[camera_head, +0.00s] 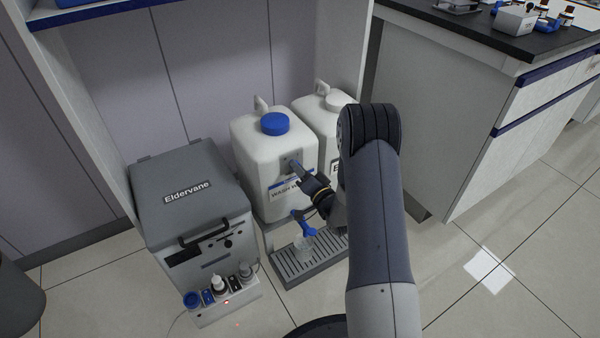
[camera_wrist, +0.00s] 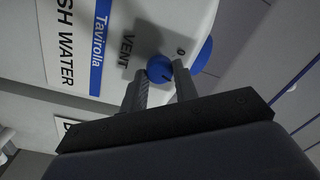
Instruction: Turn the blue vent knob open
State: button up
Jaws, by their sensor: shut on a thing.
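The blue vent knob (camera_wrist: 160,69) sits on the front of the white wash water canister (camera_head: 262,145), beside the printed word VENT, in the wrist view. A dark pointer line shows on its face, and a small mark is printed close by. My gripper (camera_wrist: 163,72) has one finger on each side of the knob and is shut on it. In the head view my gripper (camera_head: 305,180) reaches the canister's front just above its label, and the knob is mostly hidden there. The knob's exact turn is hard to tell.
A blue cap (camera_head: 275,123) tops the canister. Below are a blue tap (camera_head: 305,227) and a clear beaker (camera_head: 303,246) on a slatted drip tray (camera_head: 322,262). A second white canister (camera_head: 318,118) stands to the right, a grey Eldervane box (camera_head: 190,195) to the left.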

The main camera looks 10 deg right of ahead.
jog(key=m, duration=0.5)
jog(key=shift+b, duration=0.3)
jog(key=shift+m, duration=0.3)
jog(key=o, duration=1)
jog(key=p+v, duration=0.2)
jog(key=v, duration=0.9)
jog(key=shift+a+f, duration=0.1)
jog(key=shift+w, duration=0.1)
